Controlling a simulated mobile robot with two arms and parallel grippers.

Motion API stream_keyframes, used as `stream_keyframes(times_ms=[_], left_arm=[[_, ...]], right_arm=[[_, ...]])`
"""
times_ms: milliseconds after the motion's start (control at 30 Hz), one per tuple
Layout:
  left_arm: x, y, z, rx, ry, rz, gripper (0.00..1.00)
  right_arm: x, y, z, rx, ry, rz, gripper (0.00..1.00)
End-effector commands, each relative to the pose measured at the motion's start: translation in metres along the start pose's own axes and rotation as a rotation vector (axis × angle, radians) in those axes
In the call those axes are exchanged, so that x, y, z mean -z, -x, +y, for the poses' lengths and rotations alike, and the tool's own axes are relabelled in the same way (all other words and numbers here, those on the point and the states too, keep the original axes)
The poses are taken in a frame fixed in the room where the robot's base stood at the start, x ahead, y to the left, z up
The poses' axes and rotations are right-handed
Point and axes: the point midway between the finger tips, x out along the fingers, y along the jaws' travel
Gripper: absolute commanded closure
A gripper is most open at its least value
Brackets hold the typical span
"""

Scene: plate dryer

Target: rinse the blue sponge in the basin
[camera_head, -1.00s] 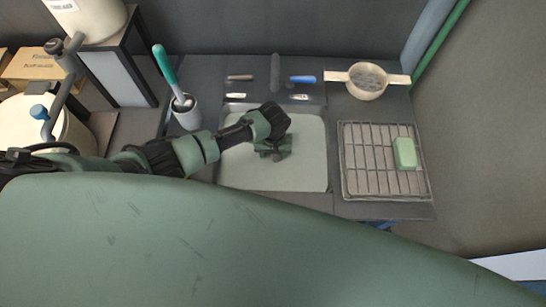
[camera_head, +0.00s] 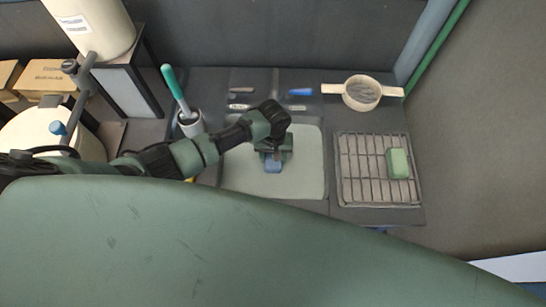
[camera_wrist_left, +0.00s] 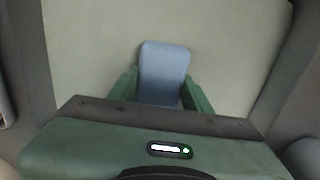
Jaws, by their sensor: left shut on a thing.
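The blue sponge (camera_head: 273,166) is between the fingers of my left gripper (camera_head: 272,158), over the pale basin (camera_head: 305,180). In the left wrist view the sponge (camera_wrist_left: 164,72) sticks out beyond the two green fingers of my left gripper (camera_wrist_left: 160,92), which are shut on it. The pale basin floor (camera_wrist_left: 220,45) lies behind it. I cannot tell whether the sponge touches the basin floor. My right gripper is not in view.
A drying rack (camera_head: 365,190) with a green block (camera_head: 398,163) stands right of the basin. A strainer (camera_head: 362,92) is behind it. A brush (camera_head: 178,90) stands in a cup (camera_head: 190,124) at the basin's back left. Faucet levers (camera_head: 301,92) are behind the basin.

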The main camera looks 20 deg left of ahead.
Motion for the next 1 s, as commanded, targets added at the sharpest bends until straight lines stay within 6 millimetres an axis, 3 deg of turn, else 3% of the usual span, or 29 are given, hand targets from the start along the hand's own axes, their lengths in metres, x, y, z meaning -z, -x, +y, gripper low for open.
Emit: stream_keyframes(times_ms=[700,1000], left_arm=[[0.001,0.065,0.000,0.000,0.000,0.002,0.92],[0.000,0.079,-0.001,0.002,0.001,0.001,0.92]], right_arm=[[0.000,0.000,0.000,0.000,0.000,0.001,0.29],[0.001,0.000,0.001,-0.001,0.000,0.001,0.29]])
